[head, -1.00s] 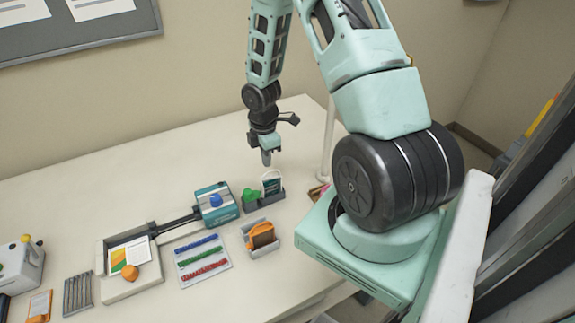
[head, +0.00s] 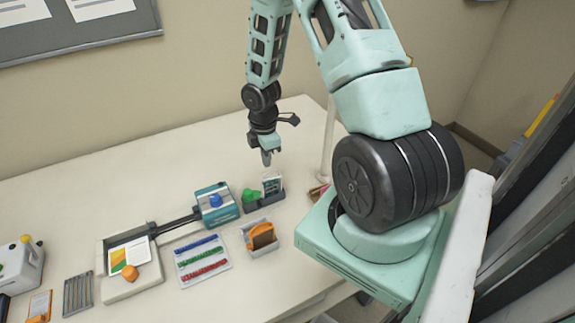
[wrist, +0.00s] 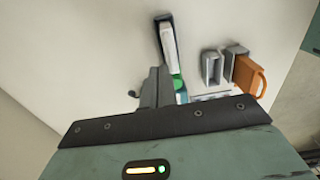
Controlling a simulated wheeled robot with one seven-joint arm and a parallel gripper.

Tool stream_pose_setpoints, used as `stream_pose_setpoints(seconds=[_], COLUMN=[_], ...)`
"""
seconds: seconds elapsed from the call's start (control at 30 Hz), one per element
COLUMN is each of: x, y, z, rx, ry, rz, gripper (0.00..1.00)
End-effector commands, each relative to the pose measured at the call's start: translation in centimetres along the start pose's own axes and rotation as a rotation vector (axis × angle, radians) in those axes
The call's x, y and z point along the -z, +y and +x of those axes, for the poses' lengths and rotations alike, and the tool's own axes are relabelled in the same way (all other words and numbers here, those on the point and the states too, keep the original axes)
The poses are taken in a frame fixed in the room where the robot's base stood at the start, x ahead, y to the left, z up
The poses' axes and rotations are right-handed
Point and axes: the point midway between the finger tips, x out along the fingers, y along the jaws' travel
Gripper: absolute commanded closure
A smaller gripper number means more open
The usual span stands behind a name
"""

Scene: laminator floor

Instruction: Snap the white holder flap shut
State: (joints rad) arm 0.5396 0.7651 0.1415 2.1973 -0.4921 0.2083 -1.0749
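A dark holder (head: 266,203) stands on the table, right of the teal machine. It has an upright card (head: 272,186) with a pale frame and a green piece (head: 250,195) at its left. In the wrist view a white flap (wrist: 166,45) lies along a dark holder (wrist: 157,20). No white arch stands above the card now; I cannot tell whether the flap is latched. My gripper (head: 267,160) points down just above and behind the card, its fingertips together with nothing seen between them. In the wrist view the fingers (wrist: 154,88) hide part of the holder's near end.
The teal machine (head: 217,205) with a blue knob is at left. A grey tray (head: 262,247) with an orange piece stands in front. A panel with coloured strips (head: 203,260) lies front left. Table behind the holder is clear.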

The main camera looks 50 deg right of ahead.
Motion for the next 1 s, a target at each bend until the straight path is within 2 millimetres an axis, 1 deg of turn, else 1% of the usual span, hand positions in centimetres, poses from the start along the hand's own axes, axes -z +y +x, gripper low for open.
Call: stream_pose_setpoints(seconds=[0.53,1.0], x=[0.0,0.0], y=[0.0,0.0], z=[0.08,0.96], rx=[0.0,0.0], ry=[0.0,0.0], rz=[0.0,0.0], gripper=[1.0,1.0])
